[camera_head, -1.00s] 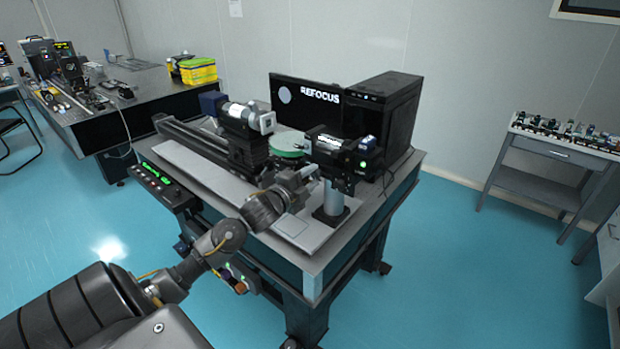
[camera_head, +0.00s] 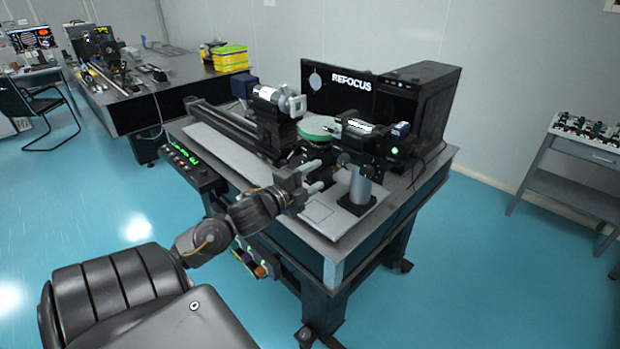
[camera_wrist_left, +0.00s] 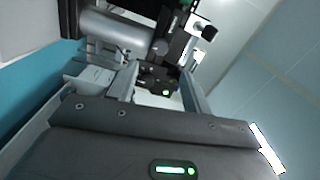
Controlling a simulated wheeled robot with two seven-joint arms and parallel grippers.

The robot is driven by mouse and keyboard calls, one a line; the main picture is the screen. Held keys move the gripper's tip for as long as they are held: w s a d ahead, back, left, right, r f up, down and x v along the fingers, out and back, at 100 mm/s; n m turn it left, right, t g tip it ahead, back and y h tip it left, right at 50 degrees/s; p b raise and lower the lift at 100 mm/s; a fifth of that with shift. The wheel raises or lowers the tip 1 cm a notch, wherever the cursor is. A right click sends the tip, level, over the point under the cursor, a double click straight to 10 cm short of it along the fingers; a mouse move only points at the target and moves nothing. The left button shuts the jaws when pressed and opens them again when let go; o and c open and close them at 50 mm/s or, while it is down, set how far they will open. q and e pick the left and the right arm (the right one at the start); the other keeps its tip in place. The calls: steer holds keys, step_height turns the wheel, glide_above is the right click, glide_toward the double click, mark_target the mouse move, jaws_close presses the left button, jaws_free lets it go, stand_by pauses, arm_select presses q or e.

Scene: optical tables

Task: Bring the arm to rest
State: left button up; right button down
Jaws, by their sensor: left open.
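My left arm comes in from the lower left in the head view. Its gripper (camera_head: 314,177) is over the near edge of the optical table (camera_head: 345,240), in front of the optical stage. The jaws are open, with nothing visible between them. In the left wrist view the two fingers of the left gripper (camera_wrist_left: 160,85) stand apart, with the dark optics behind them. My right gripper is in neither view.
A black camera unit (camera_head: 365,138) on a post stands just right of the gripper. A cylindrical optic (camera_head: 275,97), a green disc (camera_head: 318,126), a monitor (camera_head: 330,85) and a computer tower (camera_head: 425,95) stand behind. A lit control box (camera_head: 190,165) is at the table's left. Blue floor in front is clear.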

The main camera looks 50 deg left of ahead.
arm_select(q)
steer(key=shift+s, duration=0.6)
steer(key=s+d+f+n+g+y, duration=0.1)
steer(key=s+d+f+n+g, duration=0.25)
steer(key=f, duration=0.55)
steer(key=s+d+f+n+g+y, duration=0.1)
steer(key=s+d+f+n+g, duration=0.3)
steer(key=f, duration=0.5)
steer(key=s+d+f+n+g+h, duration=0.1)
steer(key=s+d+f+n+g, duration=0.25)
steer(key=s+d+f, duration=0.35)
steer(key=s+d+f+n+g+h, duration=0.25)
steer(key=s+d+f+g, duration=0.2)
steer(key=s+d, duration=0.35)
steer(key=s+a+f, duration=0.1)
steer(key=s+f, duration=0.2)
steer(key=f, duration=2.2)
steer(key=s+a+f+g+y, duration=0.1)
steer(key=s+a+f, duration=0.2)
steer(key=s+f, duration=1.2)
steer(key=shift+s+a+f+b, duration=0.15)
steer(key=shift+s+f+b, duration=0.2)
steer(key=shift+s, duration=0.2)
